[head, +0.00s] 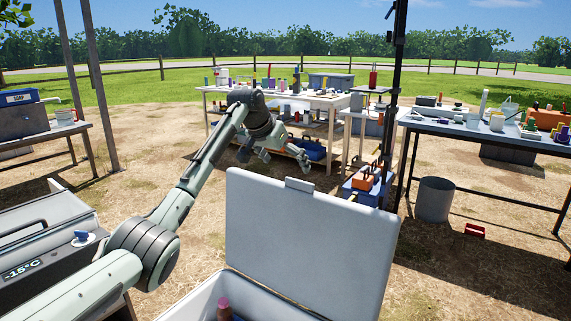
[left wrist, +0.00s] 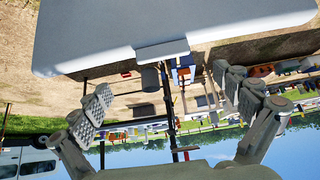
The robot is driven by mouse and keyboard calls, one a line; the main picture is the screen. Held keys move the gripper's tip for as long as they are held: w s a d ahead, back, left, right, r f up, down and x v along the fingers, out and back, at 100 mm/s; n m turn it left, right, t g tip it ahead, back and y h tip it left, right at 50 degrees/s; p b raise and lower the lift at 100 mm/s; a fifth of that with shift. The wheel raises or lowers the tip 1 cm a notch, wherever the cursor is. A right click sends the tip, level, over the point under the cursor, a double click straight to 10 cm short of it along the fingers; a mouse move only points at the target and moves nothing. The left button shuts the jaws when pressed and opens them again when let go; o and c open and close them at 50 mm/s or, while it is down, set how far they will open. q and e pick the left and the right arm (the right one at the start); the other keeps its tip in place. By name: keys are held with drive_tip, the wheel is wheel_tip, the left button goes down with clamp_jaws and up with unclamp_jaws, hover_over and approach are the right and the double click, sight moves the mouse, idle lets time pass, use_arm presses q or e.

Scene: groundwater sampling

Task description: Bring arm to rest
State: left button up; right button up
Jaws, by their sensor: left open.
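My left arm (head: 190,185) reaches up and forward from the lower left of the head view. Its gripper (head: 275,157) hangs in the air beyond the raised cooler lid (head: 305,240), in front of the middle table. In the left wrist view the gripper (left wrist: 163,95) shows both padded fingers spread wide, with nothing between them. That view is upside down, and the lid fills its top. My right arm and gripper are not in view.
The open white cooler (head: 195,303) holds a pink-capped item (head: 223,303). A freezer box showing -15°C (head: 40,255) stands at left. The middle table (head: 335,103) and right table (head: 460,130) are crowded. A dark post (head: 393,100) and grey bin (head: 434,200) stand at right.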

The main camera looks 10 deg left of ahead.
use_arm(q)
drive_tip(key=s+f+g, duration=0.1)
drive_tip(key=s+f, duration=0.5)
drive_tip(key=f, duration=0.4)
drive_tip(key=s+a+f+n+y, duration=0.1)
drive_tip(key=s+f, duration=0.5)
drive_tip(key=f, duration=0.5)
drive_tip(key=s+f+g, duration=0.1)
drive_tip(key=s+f, duration=0.5)
drive_tip(key=f, duration=0.4)
drive_tip(key=s+a+f+y, duration=0.1)
drive_tip(key=s+a+f, duration=0.1)
drive_tip(key=s, duration=0.8)
drive_tip(key=s+a+f+n+g+y+p, duration=0.1)
drive_tip(key=s+f, duration=0.4)
drive_tip(key=s, duration=0.6)
drive_tip(key=s+a+f+g+y, duration=0.1)
drive_tip(key=s+a+f, duration=0.2)
drive_tip(key=s, duration=0.8)
drive_tip(key=shift+s+a+f+p, duration=0.2)
drive_tip(key=shift+a+f+p, duration=0.15)
drive_tip(key=shift+f, duration=0.15)
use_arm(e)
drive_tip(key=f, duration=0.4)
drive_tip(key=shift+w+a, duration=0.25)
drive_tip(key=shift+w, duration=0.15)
